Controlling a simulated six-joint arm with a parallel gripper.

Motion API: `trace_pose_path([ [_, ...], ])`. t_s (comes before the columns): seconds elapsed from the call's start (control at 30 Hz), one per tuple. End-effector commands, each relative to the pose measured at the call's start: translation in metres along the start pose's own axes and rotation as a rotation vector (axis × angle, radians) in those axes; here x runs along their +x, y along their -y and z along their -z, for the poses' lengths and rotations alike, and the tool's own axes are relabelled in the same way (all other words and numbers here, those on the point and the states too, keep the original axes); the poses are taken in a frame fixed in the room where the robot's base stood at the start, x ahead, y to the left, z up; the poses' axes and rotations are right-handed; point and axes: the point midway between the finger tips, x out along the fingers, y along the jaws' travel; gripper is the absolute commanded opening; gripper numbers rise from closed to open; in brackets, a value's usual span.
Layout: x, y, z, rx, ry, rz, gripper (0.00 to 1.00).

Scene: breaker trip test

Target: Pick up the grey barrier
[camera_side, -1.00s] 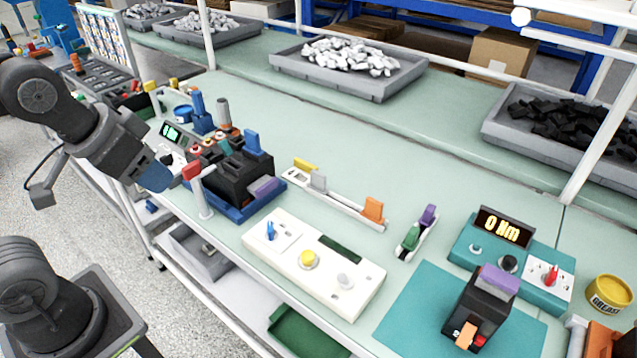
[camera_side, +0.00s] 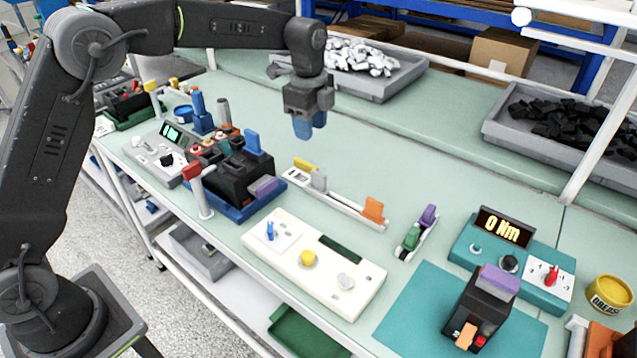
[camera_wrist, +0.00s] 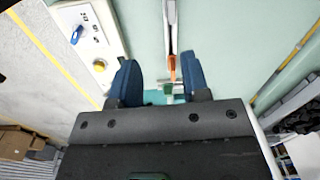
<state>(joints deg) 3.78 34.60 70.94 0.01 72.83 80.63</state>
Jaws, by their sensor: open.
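The grey barrier (camera_side: 318,181) is a small upright grey piece in a narrow white rack (camera_side: 345,207), between a yellow piece (camera_side: 305,164) and an orange piece (camera_side: 372,209). My gripper (camera_side: 310,128) has blue fingers that point down. It is open and empty, raised above the bench and above the rack in the side view. In the wrist view my gripper (camera_wrist: 160,78) has its two fingers spread apart. The rack (camera_wrist: 171,30) and its orange piece (camera_wrist: 172,66) show between and beyond them. I cannot make out the grey barrier clearly there.
A white panel (camera_side: 275,252) with a yellow button lies in front of the rack. A black breaker block (camera_side: 232,172) on a blue base stands left. A green-and-purple holder (camera_side: 411,240) and a teal tester (camera_side: 465,250) are right. The bench behind the rack is clear.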

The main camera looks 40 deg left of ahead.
Motion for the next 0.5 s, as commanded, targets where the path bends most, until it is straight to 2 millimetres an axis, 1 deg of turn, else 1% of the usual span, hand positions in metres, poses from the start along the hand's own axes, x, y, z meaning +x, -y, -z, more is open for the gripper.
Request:
trace_pose_path([
  [0.03, 0.01, 0.006, 0.002, 0.037, 0.002, -0.013, 0.43],
  [0.17, 0.022, 0.014, 0.005, 0.092, 0.003, -0.028, 0.43],
  [0.27, 0.033, 0.014, 0.005, 0.102, 0.004, -0.032, 0.43],
  [0.5, 0.078, 0.013, 0.004, 0.1, 0.004, -0.033, 0.43],
])
